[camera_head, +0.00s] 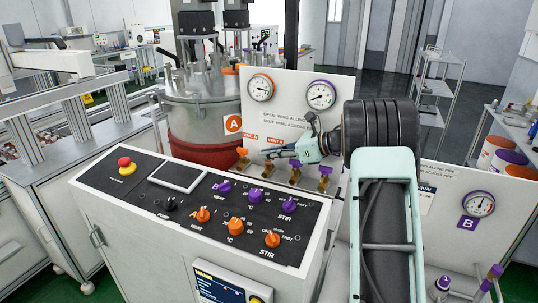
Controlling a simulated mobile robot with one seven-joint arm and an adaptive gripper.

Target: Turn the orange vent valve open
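An orange valve handle (242,152) sits on a brass valve at the left end of the row under the gauge panel. Small orange labels (274,140) on the panel read as vent A. Orange also shows close to my fingertips, but I cannot tell whether it is a second handle. My gripper (276,153) reaches in from the right, in front of the valve row, with its fingers pointing left. The fingers cover part of the row. The view is too small to tell their opening, or whether they touch a valve.
Purple-handled valves (325,169) stand just below and right of my fingers. The gauge panel (300,85) rises behind them. The control console (150,205) with orange and purple knobs lies in front. A steel vessel marked A (190,110) stands at the left.

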